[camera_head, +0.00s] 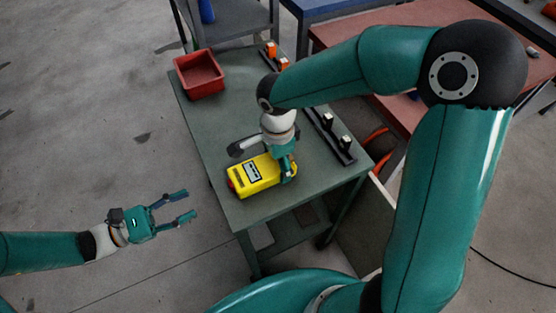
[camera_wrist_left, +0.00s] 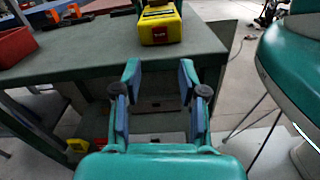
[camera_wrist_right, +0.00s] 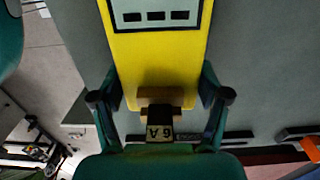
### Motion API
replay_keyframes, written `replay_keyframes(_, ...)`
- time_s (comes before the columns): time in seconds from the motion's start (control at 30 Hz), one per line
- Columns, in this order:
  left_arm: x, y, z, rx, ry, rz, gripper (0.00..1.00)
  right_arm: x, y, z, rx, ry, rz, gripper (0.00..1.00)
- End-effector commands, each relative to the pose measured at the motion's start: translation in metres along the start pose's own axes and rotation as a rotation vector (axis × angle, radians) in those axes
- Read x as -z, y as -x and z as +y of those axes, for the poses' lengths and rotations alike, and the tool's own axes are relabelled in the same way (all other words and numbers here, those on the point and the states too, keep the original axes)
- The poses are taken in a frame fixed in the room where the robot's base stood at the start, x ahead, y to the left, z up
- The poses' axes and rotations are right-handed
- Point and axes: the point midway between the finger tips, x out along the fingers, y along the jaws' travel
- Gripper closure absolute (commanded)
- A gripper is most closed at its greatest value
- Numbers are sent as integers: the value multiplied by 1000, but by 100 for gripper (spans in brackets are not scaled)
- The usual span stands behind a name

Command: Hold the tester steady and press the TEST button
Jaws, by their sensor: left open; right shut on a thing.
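The yellow tester (camera_head: 252,178) lies on the green table near its front left edge. In the right wrist view the tester (camera_wrist_right: 160,62) shows a panel with dark windows and a small block marked "6 A" (camera_wrist_right: 158,128) at its near end. My right gripper (camera_head: 284,165) is shut around the tester's sides at that end. A red patch, apparently the TEST button (camera_wrist_left: 159,33), is on the opposite end of the tester in the left wrist view; its lettering is too small to read. My left gripper (camera_head: 182,207) is open and empty, off the table's left side, facing that end.
A red bin (camera_head: 199,75) stands at the table's back left corner. Black rails with pale-topped blocks (camera_head: 334,136) lie along the right side, and orange pieces (camera_head: 271,50) at the back. The table's green top (camera_head: 215,125) is clear left of the tester.

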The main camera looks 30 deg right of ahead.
Motion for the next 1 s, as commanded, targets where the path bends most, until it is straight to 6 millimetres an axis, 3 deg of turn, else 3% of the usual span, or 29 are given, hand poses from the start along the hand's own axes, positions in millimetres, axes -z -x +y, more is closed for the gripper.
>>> replay_keyframes(0.07, 0, 0, 0, 0, 0, 0, 58, 0, 0, 0, 1, 0, 0, 73)
replay_keyframes(0.33, 0, 0, 0, 0, 0, 0, 100, 0, 0, 0, 1, 1, 0, 74)
replay_keyframes(1.0, 0, 0, 0, 0, 0, 0, 100, 0, 0, -1, 2, 0, 0, 74)
